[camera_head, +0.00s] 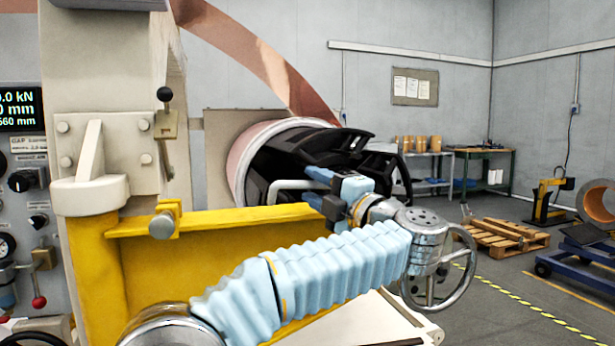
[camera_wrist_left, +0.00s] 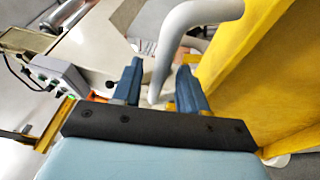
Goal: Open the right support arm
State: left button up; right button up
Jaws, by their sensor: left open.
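The yellow support arm (camera_head: 215,222) runs across the head view from a hinge block on the pale machine column at the left. A bent grey handle (camera_head: 285,187) stands at its far side; it also shows in the wrist view (camera_wrist_left: 190,17), in front of the yellow plate (camera_wrist_left: 240,75). My left gripper (camera_head: 312,187) is at this handle with its blue fingers apart. In the left wrist view, the handle's lower end lies between the two fingers (camera_wrist_left: 160,70); I cannot tell whether either finger touches it. My right gripper is not in view.
A coil mandrel (camera_head: 305,160) with black segments and a copper-coloured rim stands behind the handle. Copper foil (camera_head: 255,55) runs above it. A lever (camera_head: 165,110) is on the column. Pallet (camera_head: 500,238) and blue cart (camera_head: 575,258) stand right; the floor between is clear.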

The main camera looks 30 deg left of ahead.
pick_arm(q)
jog(key=shift+x, duration=1.5)
grip_shut()
